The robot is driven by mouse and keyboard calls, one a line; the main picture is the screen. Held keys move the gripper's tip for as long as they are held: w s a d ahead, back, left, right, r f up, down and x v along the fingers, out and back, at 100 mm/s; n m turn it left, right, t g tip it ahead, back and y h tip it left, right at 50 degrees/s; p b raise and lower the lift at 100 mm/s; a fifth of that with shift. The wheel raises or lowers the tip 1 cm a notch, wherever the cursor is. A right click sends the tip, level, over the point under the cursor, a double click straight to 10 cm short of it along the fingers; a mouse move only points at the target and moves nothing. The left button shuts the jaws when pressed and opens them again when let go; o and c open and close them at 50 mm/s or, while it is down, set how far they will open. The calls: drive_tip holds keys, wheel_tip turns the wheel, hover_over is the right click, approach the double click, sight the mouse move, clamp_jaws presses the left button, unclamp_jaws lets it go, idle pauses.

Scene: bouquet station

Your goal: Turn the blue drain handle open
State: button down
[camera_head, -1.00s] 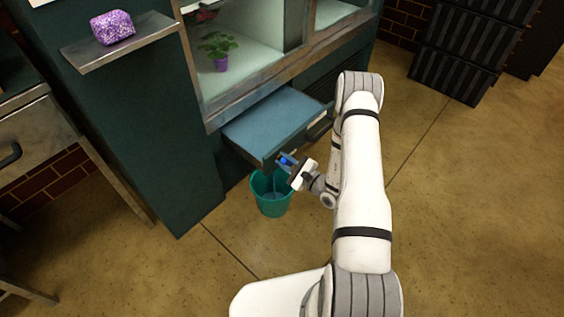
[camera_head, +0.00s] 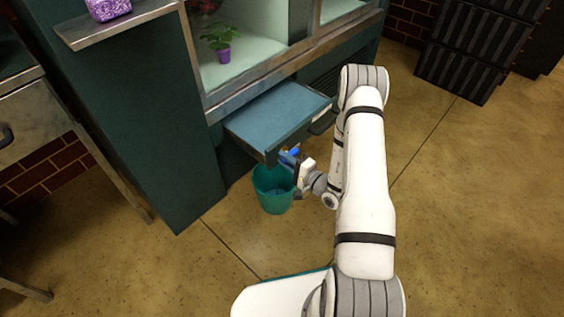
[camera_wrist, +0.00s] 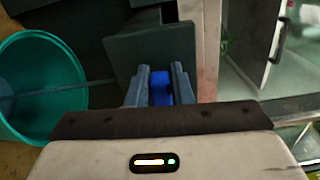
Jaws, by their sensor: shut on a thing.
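The blue drain handle (camera_head: 294,151) is at the front lower corner of the pulled-out tray (camera_head: 279,112) of the teal cabinet. My gripper (camera_head: 289,157) is shut on it. In the wrist view the handle (camera_wrist: 160,88) shows as a bright blue piece between the two fingers of my gripper (camera_wrist: 160,72). The drain outlet is hidden behind the gripper. The teal bucket (camera_head: 262,190) stands on the floor just below, with bluish water inside. In the wrist view the bucket (camera_wrist: 70,60) is at the left, and a thin bluish streak runs from near the fingers into it.
A glass-fronted case with a potted plant (camera_head: 221,40) is above the tray. A metal shelf (camera_head: 120,24) holds a purple sparkly block (camera_head: 107,8). Black crates (camera_head: 470,50) stand at the back right. The floor at right is clear.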

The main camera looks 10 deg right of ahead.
drive_tip(key=shift+f+n, duration=0.2)
drive_tip(key=shift+n, duration=0.4)
drive_tip(key=c, duration=1.3)
unclamp_jaws()
drive_tip(key=shift+p+v, duration=0.85)
drive_tip(key=shift+v, duration=3.1)
